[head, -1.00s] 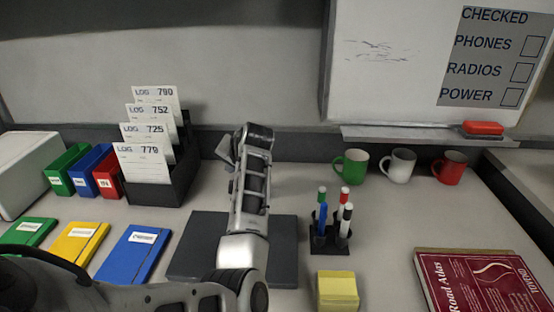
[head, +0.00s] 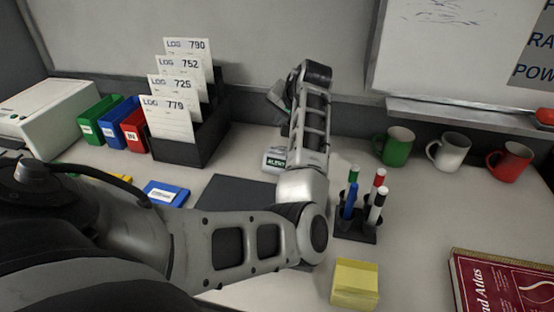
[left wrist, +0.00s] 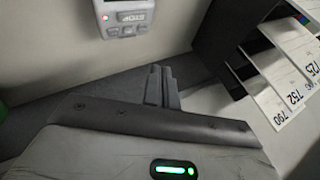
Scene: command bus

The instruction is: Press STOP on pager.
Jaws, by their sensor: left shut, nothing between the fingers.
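The pager (head: 274,159) is a small pale device on the desk, partly hidden behind my left arm in the head view. In the left wrist view the pager (left wrist: 123,30) is at the top, cut off by the frame edge, with a red light and a grey button whose lettering looks like STOP upside down. My left gripper (left wrist: 162,72) is shut and empty, its fingertips apart from the pager in that picture. In the head view the left gripper (head: 278,96) is mostly behind its wrist. My right gripper is not in view.
A black rack (head: 190,145) of log cards stands left of the pager. A pen holder (head: 356,228) with several markers is right of my forearm, with yellow notes (head: 355,284) in front. Green (head: 394,147), white (head: 448,151) and red (head: 509,161) mugs line the back right.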

